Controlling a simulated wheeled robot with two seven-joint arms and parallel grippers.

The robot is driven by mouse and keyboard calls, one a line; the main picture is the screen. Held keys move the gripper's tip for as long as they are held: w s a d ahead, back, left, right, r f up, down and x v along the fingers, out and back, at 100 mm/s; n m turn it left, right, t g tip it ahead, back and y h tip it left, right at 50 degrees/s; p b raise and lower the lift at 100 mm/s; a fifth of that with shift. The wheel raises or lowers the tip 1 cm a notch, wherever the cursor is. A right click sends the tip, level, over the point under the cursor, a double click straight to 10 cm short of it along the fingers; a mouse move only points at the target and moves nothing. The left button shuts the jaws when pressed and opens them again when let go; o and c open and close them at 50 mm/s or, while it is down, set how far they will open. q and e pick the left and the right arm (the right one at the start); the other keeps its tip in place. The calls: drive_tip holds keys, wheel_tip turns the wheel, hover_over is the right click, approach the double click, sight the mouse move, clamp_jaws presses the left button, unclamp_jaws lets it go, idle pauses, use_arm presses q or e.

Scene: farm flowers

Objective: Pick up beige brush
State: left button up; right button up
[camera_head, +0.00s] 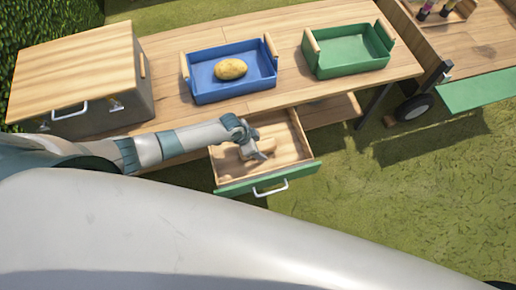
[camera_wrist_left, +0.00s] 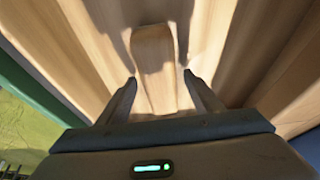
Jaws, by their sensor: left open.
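The beige brush (camera_wrist_left: 154,62) lies in the open wooden drawer, its flat wooden part showing between the fingers in the left wrist view. In the head view a piece of the brush (camera_head: 262,145) shows beside the gripper, mostly hidden by it. My left gripper (camera_wrist_left: 159,95) is open, with one finger on each side of the brush; I cannot tell whether they touch it. In the head view my left gripper (camera_head: 256,155) reaches down into the drawer (camera_head: 290,147). My right gripper is not in view.
The drawer's green front (camera_head: 240,181) has a white handle. On the table above stand a blue tray (camera_head: 212,94) with a potato (camera_head: 231,69), a green tray (camera_head: 350,62) and a wood-lidded box (camera_head: 75,65). Grass lies to the right.

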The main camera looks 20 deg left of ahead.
sight(261, 145)
use_arm(q)
drive_tip(key=c, duration=1.2)
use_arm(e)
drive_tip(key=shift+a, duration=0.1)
